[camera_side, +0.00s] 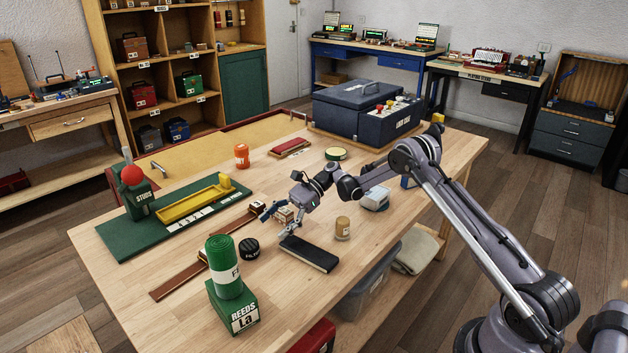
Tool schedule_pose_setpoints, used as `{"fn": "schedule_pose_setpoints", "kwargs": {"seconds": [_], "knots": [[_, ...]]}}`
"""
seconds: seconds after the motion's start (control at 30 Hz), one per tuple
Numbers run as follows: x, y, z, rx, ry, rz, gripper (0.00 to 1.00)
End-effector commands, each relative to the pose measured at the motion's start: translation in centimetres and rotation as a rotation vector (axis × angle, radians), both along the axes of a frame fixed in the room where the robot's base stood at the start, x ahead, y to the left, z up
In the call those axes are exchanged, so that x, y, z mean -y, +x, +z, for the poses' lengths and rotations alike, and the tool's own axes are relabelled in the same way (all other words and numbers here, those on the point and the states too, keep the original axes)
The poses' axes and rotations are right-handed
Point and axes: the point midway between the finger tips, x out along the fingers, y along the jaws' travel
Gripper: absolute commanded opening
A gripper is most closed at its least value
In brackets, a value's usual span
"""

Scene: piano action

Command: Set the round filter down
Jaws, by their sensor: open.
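A small black round puck with a white label (249,250) stands on the wooden table, left of my gripper. It looks like the round filter, but its label is too small to read surely. My gripper (280,222) is open, low over the table, with its fingers apart. A small pale wooden block (284,215) shows between or just behind the fingers; I cannot tell whether they touch it. The puck stands apart from the fingers.
A dark flat block (309,254) lies just in front of my gripper. A tan cylinder (343,228) stands to the right. A green roll (224,268) stands on the green reeds box (232,308). A long brown rail (205,256) lies left. The table's front middle is clear.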

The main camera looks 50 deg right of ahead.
Motion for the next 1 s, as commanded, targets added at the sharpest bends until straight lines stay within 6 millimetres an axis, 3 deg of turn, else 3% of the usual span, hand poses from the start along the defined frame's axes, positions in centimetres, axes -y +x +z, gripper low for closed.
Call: {"fn": "schedule_pose_setpoints", "kwargs": {"seconds": [0.2, 0.47, 0.73, 1.0], "knots": [[-3.0, 0.5, -1.2, 0.002, -0.001, 0.002, 0.77], [-4.7, 0.6, -1.8, 0.002, -0.001, 0.001, 0.77], [-8.1, 1.0, -3.0, 0.003, -0.001, 0.003, 0.77], [-8.7, 1.1, -3.3, 0.002, -0.001, 0.0, 0.77]]}}
